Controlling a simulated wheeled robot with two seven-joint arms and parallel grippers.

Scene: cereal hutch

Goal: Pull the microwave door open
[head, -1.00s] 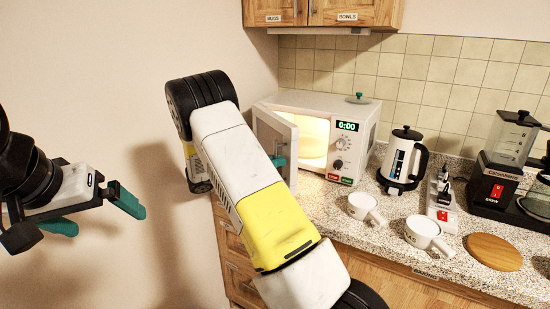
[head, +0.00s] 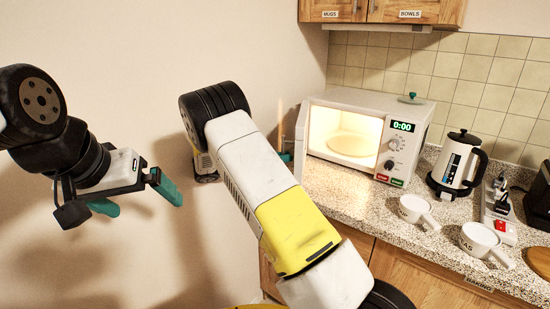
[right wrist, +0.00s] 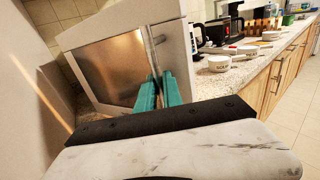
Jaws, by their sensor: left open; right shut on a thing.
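The white microwave (head: 413,115) stands on the counter, its lit inside and glass plate in plain view. My left gripper (head: 135,200) is open and empty, well left of the counter.
Wooden cabinets (head: 340,9) hang above. A bare wall is at left.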

